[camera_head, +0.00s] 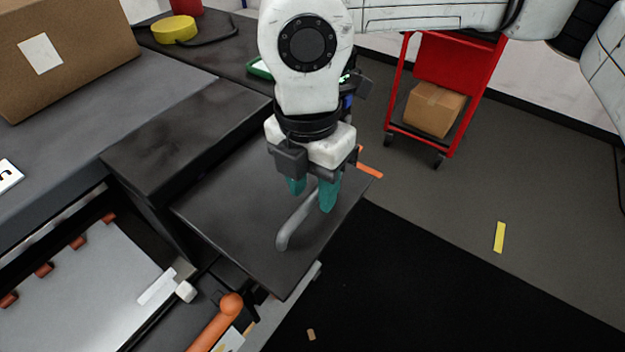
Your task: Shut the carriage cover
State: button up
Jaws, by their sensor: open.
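The carriage cover looks to be the dark flat panel (225,205) extending from the black housing of the machine. A grey bent bar handle (287,230) is on its top near the right edge. My gripper (312,193) is over the panel, pointing down, with its teal fingertips apart at the far end of the handle. One finger is on each side of the bar in this view. Whether they touch it I cannot tell. The gripper and wrist hide the handle's far end and part of the panel.
A black housing block (185,145) adjoins the panel on the left. An orange lever (217,322) stands near the front. A cardboard box (65,50) sits on the bench at left. A red cart (452,62) stands behind. The floor at right is mostly clear.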

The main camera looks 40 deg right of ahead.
jog(key=shift+f, duration=0.25)
grip_shut()
dwell(0.6)
